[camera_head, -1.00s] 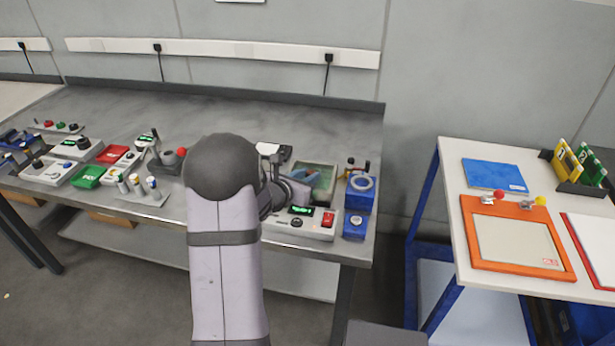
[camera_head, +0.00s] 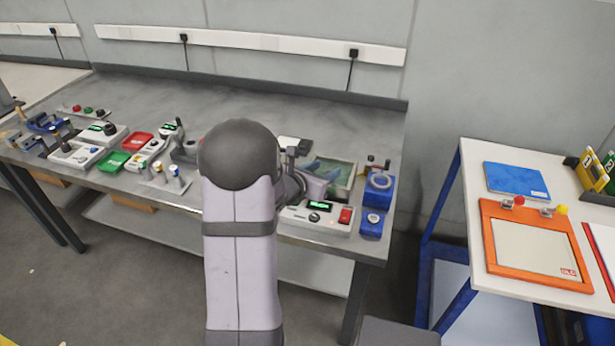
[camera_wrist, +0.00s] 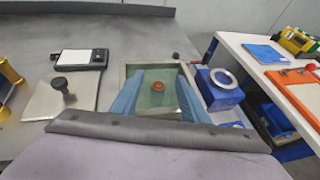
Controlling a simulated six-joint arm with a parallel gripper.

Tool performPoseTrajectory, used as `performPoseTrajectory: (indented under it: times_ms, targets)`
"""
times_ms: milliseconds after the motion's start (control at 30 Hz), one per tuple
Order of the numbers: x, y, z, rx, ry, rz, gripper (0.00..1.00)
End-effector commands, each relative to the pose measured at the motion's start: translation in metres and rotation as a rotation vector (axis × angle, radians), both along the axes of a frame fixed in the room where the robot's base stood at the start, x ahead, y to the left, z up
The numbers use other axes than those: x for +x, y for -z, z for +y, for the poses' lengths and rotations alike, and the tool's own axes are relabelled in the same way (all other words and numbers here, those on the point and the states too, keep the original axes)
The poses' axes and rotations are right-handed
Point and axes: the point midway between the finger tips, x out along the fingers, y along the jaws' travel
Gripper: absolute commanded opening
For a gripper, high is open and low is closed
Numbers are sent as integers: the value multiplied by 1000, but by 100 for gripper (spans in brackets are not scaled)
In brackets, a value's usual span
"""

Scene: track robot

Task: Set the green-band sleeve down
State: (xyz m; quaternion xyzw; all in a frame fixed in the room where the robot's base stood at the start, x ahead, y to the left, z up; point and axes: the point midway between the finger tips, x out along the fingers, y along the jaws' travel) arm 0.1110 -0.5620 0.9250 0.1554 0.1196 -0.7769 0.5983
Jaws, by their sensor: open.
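My gripper (camera_wrist: 158,78) is open in the wrist view, its two blue fingers apart over a shallow tray (camera_wrist: 188,69) with a green floor. A small orange-red round piece (camera_wrist: 158,86) shows between the fingers, and nothing is visibly clasped. In the head view my gripper (camera_head: 322,168) is partly hidden behind my arm, with its blue fingers over the same tray (camera_head: 352,174). I cannot make out a green-band sleeve.
A blue block with a pale ring (camera_wrist: 221,80) stands just right of the tray. A grey control box (camera_head: 318,217) with a red switch is in front. A grey plate with a black knob (camera_wrist: 62,92) lies left. The bench's back strip is clear.

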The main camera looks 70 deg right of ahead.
Motion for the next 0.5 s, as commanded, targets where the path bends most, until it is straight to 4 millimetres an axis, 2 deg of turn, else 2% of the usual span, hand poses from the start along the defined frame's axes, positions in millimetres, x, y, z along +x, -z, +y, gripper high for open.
performPoseTrajectory:
  times_ms: [300, 500]
  targets:
    - [15, -22, 52, -2, -2, -1, 41]
    - [21, -32, 75, -3, -1, -1, 41]
